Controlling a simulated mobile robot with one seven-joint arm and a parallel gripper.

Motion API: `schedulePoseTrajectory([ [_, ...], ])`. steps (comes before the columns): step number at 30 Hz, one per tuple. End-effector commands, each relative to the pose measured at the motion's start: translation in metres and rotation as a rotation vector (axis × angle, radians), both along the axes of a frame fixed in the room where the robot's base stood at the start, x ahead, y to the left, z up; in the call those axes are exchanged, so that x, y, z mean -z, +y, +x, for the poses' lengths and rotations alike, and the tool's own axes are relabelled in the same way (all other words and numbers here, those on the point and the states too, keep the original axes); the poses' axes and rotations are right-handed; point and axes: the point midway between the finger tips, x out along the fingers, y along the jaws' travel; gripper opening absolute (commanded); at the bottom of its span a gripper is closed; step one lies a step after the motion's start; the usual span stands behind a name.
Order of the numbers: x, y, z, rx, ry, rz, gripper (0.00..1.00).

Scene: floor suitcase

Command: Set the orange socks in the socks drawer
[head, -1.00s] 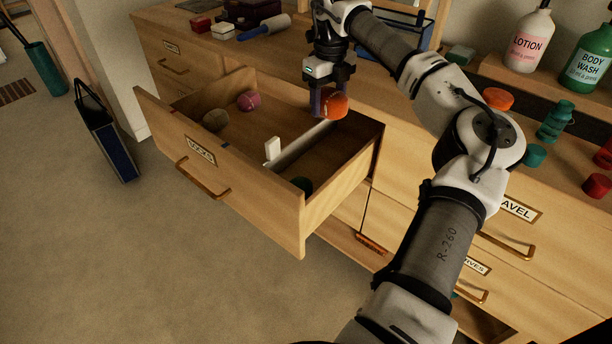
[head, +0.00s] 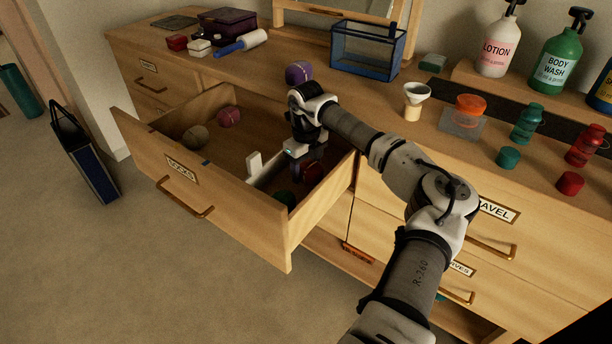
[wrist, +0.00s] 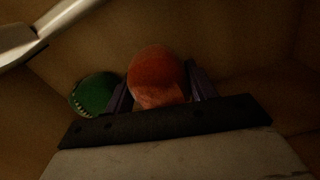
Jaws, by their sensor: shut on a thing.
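The orange socks (wrist: 157,72) are a rolled ball between the two fingers of my gripper (wrist: 160,92) in the wrist view. In the head view my gripper (head: 304,170) reaches down inside the open socks drawer (head: 235,228), in its right compartment. The orange socks (head: 313,171) look dark red there, partly hidden by the gripper. A green ball (wrist: 95,94) lies beside them on the left in the wrist view. Whether the orange socks touch the drawer floor, I cannot tell.
A white divider (head: 254,163) splits the drawer. A pink ball (head: 228,117) and a beige ball (head: 195,137) lie in the left compartment. A purple ball (head: 298,72), a blue-framed box (head: 368,50) and bottles stand on the dresser top.

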Motion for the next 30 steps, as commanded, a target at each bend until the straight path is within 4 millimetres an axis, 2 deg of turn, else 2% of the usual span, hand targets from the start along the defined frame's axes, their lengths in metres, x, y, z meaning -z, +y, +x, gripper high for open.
schedulePoseTrajectory([
  [3,0.021,0.000,-0.001,0.000,0.003,0.002,0.34],
  [6,0.030,0.000,0.000,0.000,0.001,0.000,0.34],
  [17,0.035,0.000,0.000,0.000,0.001,-0.001,0.34],
  [18,0.034,0.000,0.000,0.000,0.000,0.000,0.61],
  [22,0.034,0.000,0.000,0.000,0.000,0.000,0.78],
  [30,0.033,0.000,0.000,0.000,0.000,0.000,0.78],
])
